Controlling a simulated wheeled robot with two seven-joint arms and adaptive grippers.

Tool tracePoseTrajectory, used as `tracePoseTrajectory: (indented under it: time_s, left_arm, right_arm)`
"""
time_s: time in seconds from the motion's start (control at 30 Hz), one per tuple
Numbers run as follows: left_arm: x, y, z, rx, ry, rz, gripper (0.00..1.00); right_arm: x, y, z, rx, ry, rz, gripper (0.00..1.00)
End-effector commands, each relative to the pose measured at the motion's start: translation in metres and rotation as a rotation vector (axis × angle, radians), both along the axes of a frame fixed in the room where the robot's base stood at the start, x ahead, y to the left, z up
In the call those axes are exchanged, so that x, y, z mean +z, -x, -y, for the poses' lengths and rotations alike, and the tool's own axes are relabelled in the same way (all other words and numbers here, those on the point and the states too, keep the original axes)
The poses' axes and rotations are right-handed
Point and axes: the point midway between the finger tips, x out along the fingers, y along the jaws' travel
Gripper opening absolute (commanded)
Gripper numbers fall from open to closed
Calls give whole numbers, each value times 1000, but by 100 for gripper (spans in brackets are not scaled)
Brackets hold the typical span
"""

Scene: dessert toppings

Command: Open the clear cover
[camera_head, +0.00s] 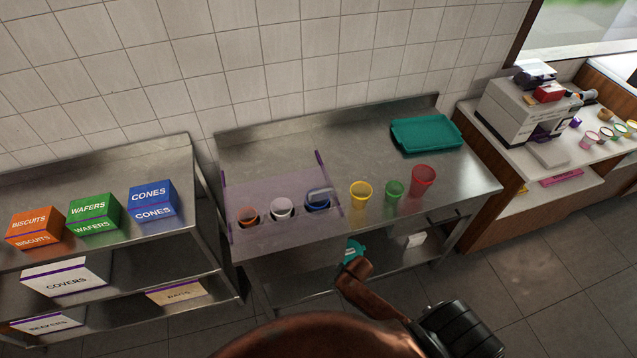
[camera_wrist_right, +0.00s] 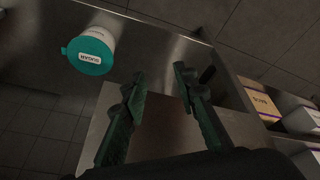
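The clear cover (camera_head: 275,191) is a see-through, faintly purple panel with purple side strips, on the left part of the steel table (camera_head: 365,131) in the head view. It lies over an orange cup (camera_head: 248,217), a white cup (camera_head: 282,209) and a blue cup (camera_head: 318,200), which show through it. I cannot tell how it is hinged. My right gripper (camera_wrist_right: 158,88) shows in the right wrist view with its dark green fingers apart and nothing between them. It points toward the lower shelf area, away from the cover. My left gripper is in no view.
Yellow (camera_head: 361,193), green (camera_head: 394,190) and red (camera_head: 423,180) cups stand right of the cover, and a teal tray (camera_head: 426,134) behind. A teal-lidded tub (camera_wrist_right: 91,52) stands near my right gripper. Labelled boxes (camera_head: 95,217) fill the left shelf.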

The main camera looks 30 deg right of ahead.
Motion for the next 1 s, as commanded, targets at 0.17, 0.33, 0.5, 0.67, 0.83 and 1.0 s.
tracePoseTrajectory:
  time_s: [0.17, 0.33, 0.5, 0.67, 0.83, 1.0]
  left_arm:
    - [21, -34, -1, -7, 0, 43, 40]
    - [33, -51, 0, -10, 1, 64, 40]
    - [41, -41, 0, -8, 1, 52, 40]
    - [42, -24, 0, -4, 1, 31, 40]
    - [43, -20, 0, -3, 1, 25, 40]
    - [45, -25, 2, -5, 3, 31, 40]
  right_arm:
    - [101, -34, -29, 124, -9, 36, 27]
    - [176, -48, -54, 251, -2, 55, 27]
    - [243, -65, -74, 439, 34, 62, 27]
    - [270, -86, -78, 574, 78, 50, 27]
    - [295, -113, -68, 700, 138, 25, 27]
    - [331, -148, -44, 808, 216, -11, 27]
